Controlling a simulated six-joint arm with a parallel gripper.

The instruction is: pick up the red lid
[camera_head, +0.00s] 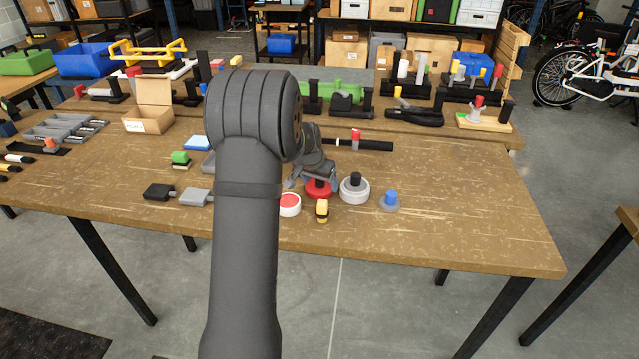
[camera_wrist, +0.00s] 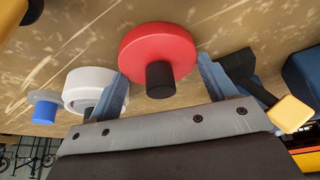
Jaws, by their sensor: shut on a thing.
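The red lid (camera_head: 318,188) is a round red disc with a black knob, near the front middle of the bench in the head view. In the wrist view the red lid (camera_wrist: 158,47) sits between the two fingers, its black knob facing the camera. My gripper (camera_head: 318,181) reaches down over it from the arm. I cannot tell whether the lid touches the bench.
A white round piece with a black knob (camera_head: 354,190) stands close at the right, then a blue-knobbed grey disc (camera_head: 390,201). A yellow-and-black piece (camera_head: 322,211) and a white-and-red round piece (camera_head: 290,204) lie in front. The bench's right side (camera_head: 470,210) is clear.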

